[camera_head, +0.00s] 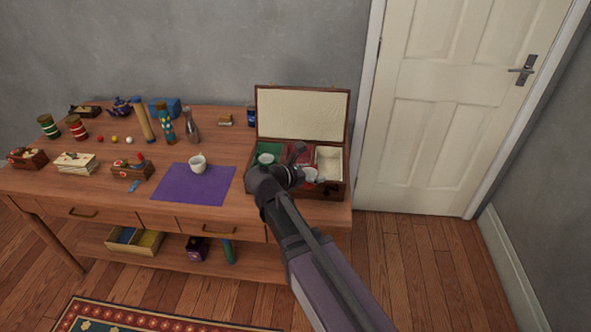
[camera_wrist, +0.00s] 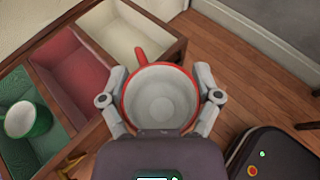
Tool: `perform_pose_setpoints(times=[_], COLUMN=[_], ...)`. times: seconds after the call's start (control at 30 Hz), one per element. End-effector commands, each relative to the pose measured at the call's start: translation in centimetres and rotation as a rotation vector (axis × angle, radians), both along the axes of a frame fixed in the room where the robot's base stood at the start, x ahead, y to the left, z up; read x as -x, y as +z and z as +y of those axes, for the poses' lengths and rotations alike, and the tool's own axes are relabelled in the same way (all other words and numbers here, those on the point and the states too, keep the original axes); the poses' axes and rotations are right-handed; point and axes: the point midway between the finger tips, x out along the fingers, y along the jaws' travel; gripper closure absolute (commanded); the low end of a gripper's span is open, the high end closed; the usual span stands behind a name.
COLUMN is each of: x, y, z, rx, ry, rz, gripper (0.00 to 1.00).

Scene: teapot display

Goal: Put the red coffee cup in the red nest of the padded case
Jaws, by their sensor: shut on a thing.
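The red coffee cup (camera_wrist: 128,97), red outside with a white inside, is held upright between the two fingers of my gripper (camera_wrist: 160,82). Its handle points up and left in the wrist view. In the head view the cup (camera_head: 311,174) shows only partly beside my gripper (camera_head: 300,173), over the front right of the padded case (camera_head: 347,130). The case lies open, with its lid raised. Its red nest (camera_wrist: 70,63) is empty and lies left of the held cup in the wrist view. A green cup (camera_wrist: 28,120) sits in the green nest, and the cream nest (camera_wrist: 124,32) is empty.
A white cup (camera_head: 198,164) stands on a purple mat (camera_head: 185,188) left of the case. Bottles, boxes, tins and small balls crowd the table's left and back. The raised lid (camera_head: 302,113) stands behind the nests. Walls divide the nests.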

Motion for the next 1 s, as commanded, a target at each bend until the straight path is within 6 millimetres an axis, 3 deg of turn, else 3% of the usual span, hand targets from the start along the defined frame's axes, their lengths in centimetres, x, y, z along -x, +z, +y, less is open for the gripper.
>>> perform_pose_setpoints(times=[0.37, 1.0], x=[-0.9, -12.0], y=[-0.1, -1.2], z=[1.2, 4.0], rx=[0.0, 0.0], ry=[0.012, 0.014], rz=[0.0, 0.001], gripper=[0.67, 0.67])
